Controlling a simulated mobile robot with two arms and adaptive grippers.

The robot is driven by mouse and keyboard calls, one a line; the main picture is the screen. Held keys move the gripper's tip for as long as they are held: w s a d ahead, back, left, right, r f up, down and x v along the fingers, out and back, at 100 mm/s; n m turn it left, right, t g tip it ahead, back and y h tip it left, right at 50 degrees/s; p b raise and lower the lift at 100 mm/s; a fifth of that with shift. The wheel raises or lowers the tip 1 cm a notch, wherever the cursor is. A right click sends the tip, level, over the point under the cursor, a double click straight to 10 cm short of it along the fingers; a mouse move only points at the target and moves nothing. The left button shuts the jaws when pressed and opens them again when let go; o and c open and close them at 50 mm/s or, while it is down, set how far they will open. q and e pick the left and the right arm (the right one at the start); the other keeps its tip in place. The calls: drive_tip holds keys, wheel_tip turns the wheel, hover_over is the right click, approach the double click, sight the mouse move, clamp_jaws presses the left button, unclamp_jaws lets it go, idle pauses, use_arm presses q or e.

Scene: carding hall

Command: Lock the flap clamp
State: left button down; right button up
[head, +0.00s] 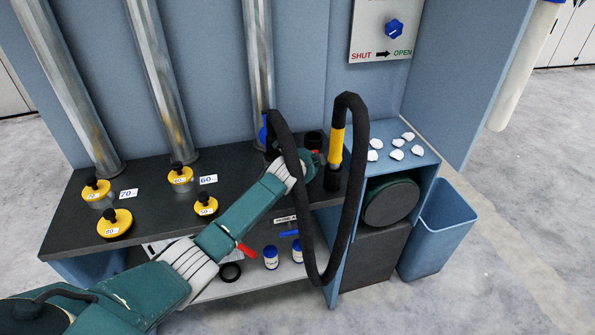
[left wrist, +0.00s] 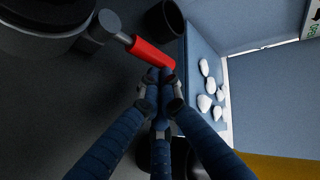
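In the left wrist view the red lever (left wrist: 152,53) sticks out on a metal stem from a dark round body (left wrist: 45,30); I take it for the flap clamp. My left gripper (left wrist: 161,78) has its blue fingers drawn together, tips at the lever's outer end. They appear to touch it, with no clear grip around it. My right gripper is not in view.
A black hose with a yellow cuff (head: 336,145) loops close by my left wrist. Several yellow-topped plugs (head: 115,222) stand on the bench. A SHUT/OPEN panel (head: 385,30) is above.

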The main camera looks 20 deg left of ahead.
use_arm(q)
drive_tip(key=shift+w+a+b, duration=0.25)
drive_tip(key=shift+w+b, duration=0.15)
drive_tip(key=shift+w, duration=0.35)
drive_tip(key=shift+w+a+b, duration=0.25)
drive_tip(key=shift+w+b, duration=0.15)
drive_tip(key=shift+w, duration=0.35)
drive_tip(key=v, duration=1.2)
drive_tip(key=shift+f, duration=0.15)
